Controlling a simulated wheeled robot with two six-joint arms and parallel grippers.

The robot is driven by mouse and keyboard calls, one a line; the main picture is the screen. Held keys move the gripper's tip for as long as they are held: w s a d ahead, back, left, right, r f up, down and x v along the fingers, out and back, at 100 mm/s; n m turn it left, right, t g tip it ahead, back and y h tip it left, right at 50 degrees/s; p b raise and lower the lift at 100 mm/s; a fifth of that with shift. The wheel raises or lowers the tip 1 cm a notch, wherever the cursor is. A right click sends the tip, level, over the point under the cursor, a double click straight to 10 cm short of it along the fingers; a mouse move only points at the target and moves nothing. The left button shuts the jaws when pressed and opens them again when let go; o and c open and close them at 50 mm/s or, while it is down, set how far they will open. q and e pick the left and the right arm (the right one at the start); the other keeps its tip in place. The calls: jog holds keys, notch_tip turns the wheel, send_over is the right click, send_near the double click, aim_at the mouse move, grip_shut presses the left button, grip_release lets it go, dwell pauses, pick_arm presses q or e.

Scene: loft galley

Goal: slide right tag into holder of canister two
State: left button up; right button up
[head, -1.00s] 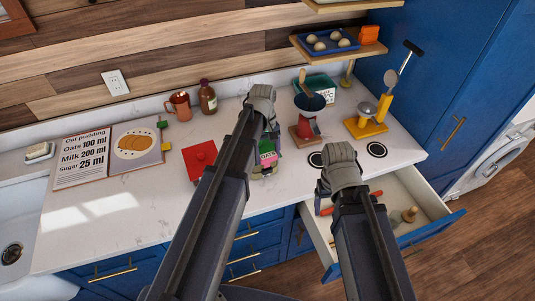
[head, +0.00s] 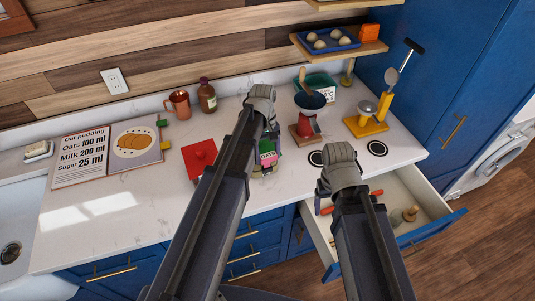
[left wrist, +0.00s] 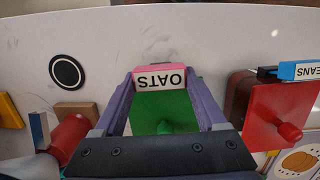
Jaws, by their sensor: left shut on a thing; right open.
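My left gripper (head: 265,150) is shut on a pink tag (left wrist: 159,78) lettered OATS, upside down in the left wrist view; the tag also shows in the head view (head: 268,159). A green canister (left wrist: 160,106) with a knob is directly below the gripper. The tag is at its edge; I cannot tell whether it sits in a holder. A red canister (head: 199,157) stands to the left in the head view. A blue tag (left wrist: 301,70) ending in EANS is beside it in the left wrist view. My right gripper (head: 320,190) is open, above the drawer edge, its fingers mostly hidden.
An open drawer (head: 411,189) holds a red-handled tool and wooden items. The counter front-left is clear.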

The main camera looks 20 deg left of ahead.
pick_arm(q)
jog(key=shift+f, duration=0.25)
jog(key=shift+f+b, duration=0.2)
jog(key=shift+b, duration=0.2)
jog(key=shift+f+b, duration=0.6)
jog(key=shift+b, duration=0.05)
dwell(1.7)
jog(key=o, duration=1.3)
jog(key=shift+c, duration=0.2)
notch_tip(320, 180, up, 7)
jog(key=p, duration=0.7)
jog(key=shift+f, duration=0.1)
